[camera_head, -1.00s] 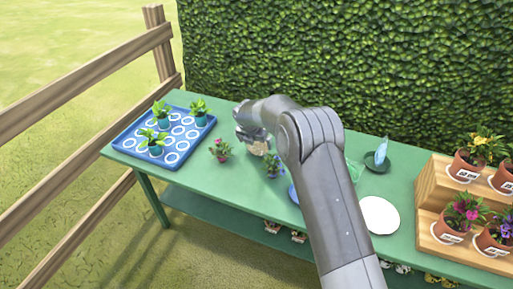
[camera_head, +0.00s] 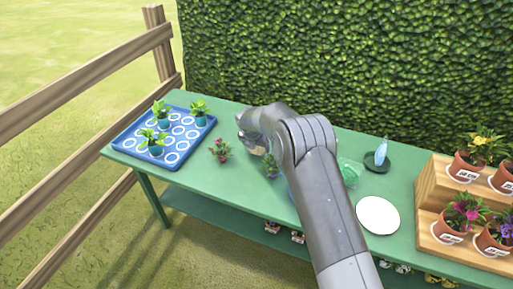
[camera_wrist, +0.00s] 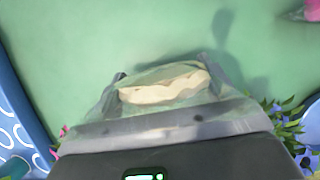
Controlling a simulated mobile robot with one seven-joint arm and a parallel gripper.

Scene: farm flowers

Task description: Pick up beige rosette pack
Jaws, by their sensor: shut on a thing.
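The beige rosette pack (camera_wrist: 165,88) is a clear bag with a cream, ruffled piece inside, seen in the wrist view. My gripper (camera_wrist: 165,122) is shut on the bag, which sticks out beyond the jaws over the green table. A shadow falls on the table beyond it. In the head view my gripper (camera_head: 250,130) is over the table's back middle, partly hidden by my own arm, and the pack is hard to make out there.
A blue tray (camera_head: 130,143) with ringed spots and several potted seedlings is at left. Small flowers (camera_head: 221,150) stand near the gripper. A green pack (camera_head: 350,172), dark dish (camera_head: 377,163), white plate (camera_head: 378,215) and wooden stand (camera_head: 433,188) are at right. A hedge (camera_head: 340,60) rises behind.

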